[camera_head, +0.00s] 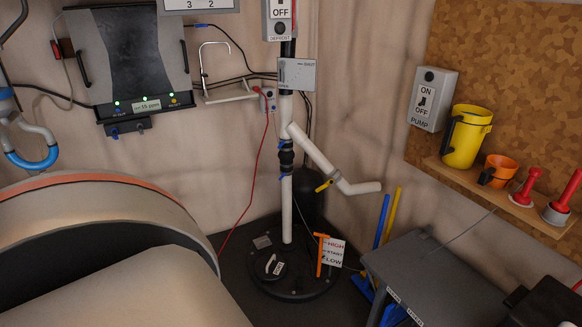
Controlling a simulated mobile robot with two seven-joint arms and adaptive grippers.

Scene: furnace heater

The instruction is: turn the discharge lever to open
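No lever has a label that I can read as discharge. A yellow lever (324,186) sits on the slanted white branch pipe (318,152) right of the white standpipe. A grey plate (297,75) higher on the standpipe has small lettering that seems to read shut and open; the position of any handle on it is too small to tell. An orange lever (321,256) stands upright at the pipe's base beside a white sign (333,251) marked high, start and low. Neither gripper is in view, and nothing is seen touching these levers.
A large round drum (110,182) with an orange rim fills the lower left. A dark grey bench (430,270) stands at lower right. A wooden shelf (500,196) holds a yellow jug (467,137) and an orange cup (499,170). A red cable (256,165) hangs left of the pipe.

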